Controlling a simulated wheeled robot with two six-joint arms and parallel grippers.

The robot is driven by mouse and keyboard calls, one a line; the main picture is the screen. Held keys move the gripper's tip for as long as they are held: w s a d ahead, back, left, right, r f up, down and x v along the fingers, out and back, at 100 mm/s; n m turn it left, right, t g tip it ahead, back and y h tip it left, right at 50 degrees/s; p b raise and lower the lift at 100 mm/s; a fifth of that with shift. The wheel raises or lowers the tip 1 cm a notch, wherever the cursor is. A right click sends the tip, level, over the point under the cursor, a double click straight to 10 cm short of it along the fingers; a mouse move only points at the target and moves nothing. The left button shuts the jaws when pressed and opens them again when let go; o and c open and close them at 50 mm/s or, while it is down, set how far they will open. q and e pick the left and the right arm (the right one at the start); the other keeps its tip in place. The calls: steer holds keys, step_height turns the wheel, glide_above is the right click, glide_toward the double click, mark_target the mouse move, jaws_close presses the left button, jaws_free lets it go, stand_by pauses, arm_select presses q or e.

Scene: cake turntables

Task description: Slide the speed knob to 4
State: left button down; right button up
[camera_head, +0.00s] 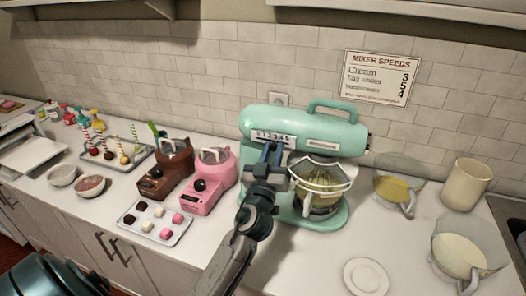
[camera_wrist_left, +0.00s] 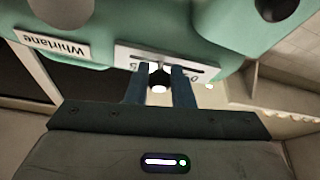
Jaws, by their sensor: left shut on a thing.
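The mint-green stand mixer (camera_head: 310,128) stands on the counter against the tiled wall. Its numbered speed scale (camera_head: 272,135) is on the side of its head. In the left wrist view the scale strip (camera_wrist_left: 128,53) is upside down and partly hidden by my fingers. My left gripper (camera_head: 271,153) is at the scale, just under the numbers. The number at the knob cannot be read. My right gripper is out of view.
A wall sign (camera_head: 380,78) lists mixer speeds: cream 3, egg whites 5, buttercream 4. A glass bowl (camera_head: 320,185) sits under the mixer head. Brown (camera_head: 165,175) and pink (camera_head: 208,182) melting pots stand to the left. A saucer (camera_head: 366,277) lies in front on the right.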

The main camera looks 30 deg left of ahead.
arm_select(q)
steer(key=shift+w+d+f, duration=0.1)
steer(key=shift+w+d, duration=0.05)
steer(key=shift+d, duration=0.4)
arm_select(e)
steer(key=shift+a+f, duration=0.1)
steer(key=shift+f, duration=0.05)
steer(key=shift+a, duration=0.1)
arm_select(q)
steer(key=c, duration=1.3)
jaws_free()
steer(key=shift+a, duration=0.1)
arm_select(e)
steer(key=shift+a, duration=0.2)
arm_select(q)
steer(key=b+v, duration=0.5)
steer(key=v, duration=0.6)
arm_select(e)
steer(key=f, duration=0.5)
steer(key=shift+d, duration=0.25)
